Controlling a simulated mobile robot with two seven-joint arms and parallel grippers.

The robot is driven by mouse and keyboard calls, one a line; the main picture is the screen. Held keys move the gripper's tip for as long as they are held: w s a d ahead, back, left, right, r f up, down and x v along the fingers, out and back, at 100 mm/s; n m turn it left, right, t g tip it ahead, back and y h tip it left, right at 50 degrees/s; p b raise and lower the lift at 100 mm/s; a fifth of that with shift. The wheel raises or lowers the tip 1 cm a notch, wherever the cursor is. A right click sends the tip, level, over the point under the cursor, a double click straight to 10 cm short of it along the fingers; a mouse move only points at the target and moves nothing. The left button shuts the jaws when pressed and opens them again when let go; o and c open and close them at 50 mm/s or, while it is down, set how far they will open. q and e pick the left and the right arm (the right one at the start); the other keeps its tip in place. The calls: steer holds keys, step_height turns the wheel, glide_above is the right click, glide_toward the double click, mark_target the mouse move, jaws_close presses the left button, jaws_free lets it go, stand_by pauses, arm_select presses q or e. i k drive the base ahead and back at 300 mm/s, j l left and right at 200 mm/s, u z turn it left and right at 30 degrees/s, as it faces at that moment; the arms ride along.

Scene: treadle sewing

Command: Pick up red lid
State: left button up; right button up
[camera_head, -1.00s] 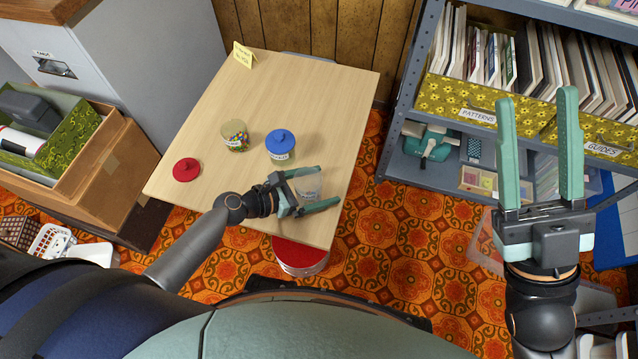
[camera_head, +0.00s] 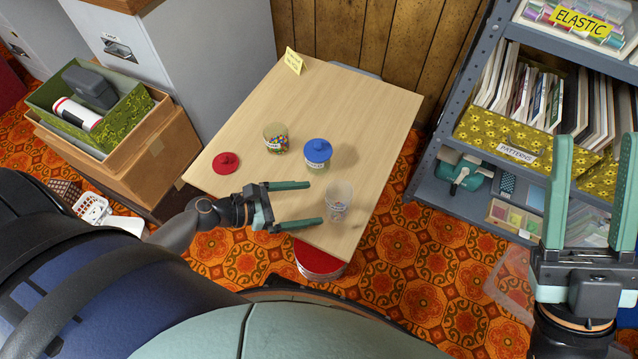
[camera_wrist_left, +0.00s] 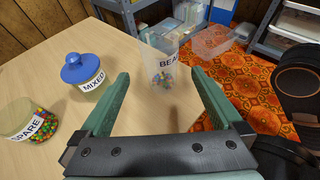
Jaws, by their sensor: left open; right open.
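The red lid (camera_head: 226,162) lies flat on the left part of the wooden table (camera_head: 330,100), knob up. It is not in the left wrist view. My left gripper (camera_head: 304,203) is open and empty over the table's near edge, to the right of the lid, with its fingers pointing right toward a clear cup with a few beads (camera_head: 338,201). In the left wrist view the cup (camera_wrist_left: 160,60) stands beyond the open fingertips, apart from them. My right gripper (camera_head: 594,145) is open and empty at the far right, in front of the shelf, away from the table.
A jar of coloured beads (camera_head: 276,138) and a jar with a blue lid (camera_head: 317,152) stand mid-table. A yellow card (camera_head: 294,60) stands at the back. A red-topped stool (camera_head: 318,258) is below the near edge. A metal shelf (camera_head: 440,150) stands right; the table's back is clear.

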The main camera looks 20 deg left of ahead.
mark_target(225, 162)
steer(key=u, duration=1.15)
